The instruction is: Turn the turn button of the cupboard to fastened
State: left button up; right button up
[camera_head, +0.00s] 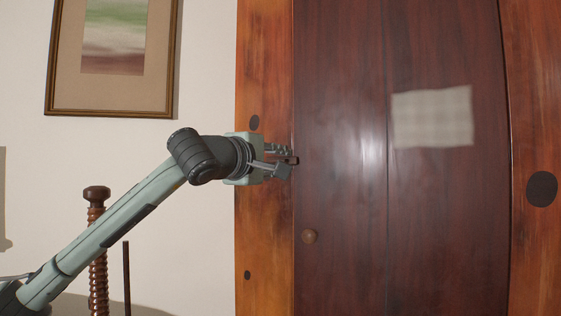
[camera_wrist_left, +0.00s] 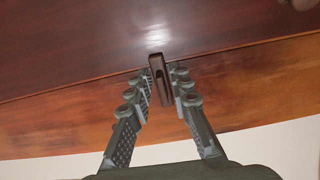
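The cupboard door (camera_head: 340,120) is dark red-brown and stands closed against its lighter orange frame (camera_head: 262,60). The turn button (camera_wrist_left: 158,80) is a small dark brown bar at the seam between door and frame. In the wrist view it appears to lie across that seam. In the head view only its end (camera_head: 294,160) shows past my fingers. My left gripper (camera_wrist_left: 160,88) has one finger on each side of the button, with narrow gaps that look clear, so it seems open around it. In the head view the left gripper (camera_head: 284,161) is at the door's left edge. My right gripper is not in view.
A pale checked patch (camera_head: 432,117) is on the door at right. A framed picture (camera_head: 60,60) hangs on the wall at left. A turned wooden post (camera_head: 97,230) stands behind my left arm.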

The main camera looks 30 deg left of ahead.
pick_arm(q)
jog(key=shift+o, duration=0.3)
jog(key=s, duration=1.2)
jog(key=shift+d, duration=0.45)
